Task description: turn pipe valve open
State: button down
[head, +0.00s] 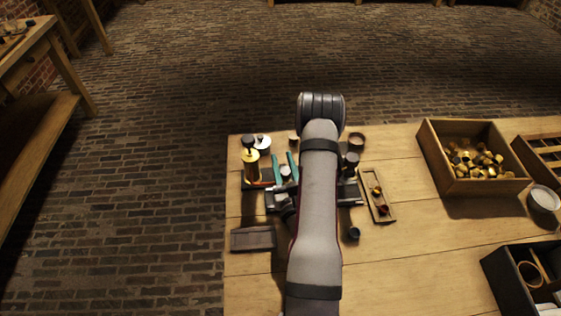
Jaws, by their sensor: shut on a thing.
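A fixture with grey pipe-like metal parts (274,199) sits on the wooden table, and its middle is covered by my arm. Two upright teal pieces (278,168) stand at its back left, with a small pale round part between them. A small red-orange piece (262,184) shows at its left. I cannot tell which part is the pipe valve or how far it is turned. My forearm crosses over the fixture and hides my gripper, so its fingers and what they touch do not show. A dark rounded part shows beside the arm's left edge and is unclear.
A brass cylinder with a black top (251,166) stands at the left. A dark-topped jar (351,163) stands right of my arm, near a small wooden tray (376,205). A flat grey tray (254,239) lies front left. A wooden crate (447,190) of brass pieces stands right.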

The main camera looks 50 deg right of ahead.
jog(key=shift+s+d+m+g+h, duration=0.15)
jog(key=shift+m+g+h, duration=0.65)
jog(key=shift+g+h, duration=0.1)
jog(key=shift+s+d+m+g+h, duration=0.1)
jog(key=shift+s+m+g+h, duration=0.05)
jog(key=shift+m+g+h, duration=0.7)
jog(key=shift+d+g, duration=0.1)
jog(key=shift+g, duration=0.25)
jog(key=c, duration=0.6)
grip_release()
jog(key=shift+s, duration=0.1)
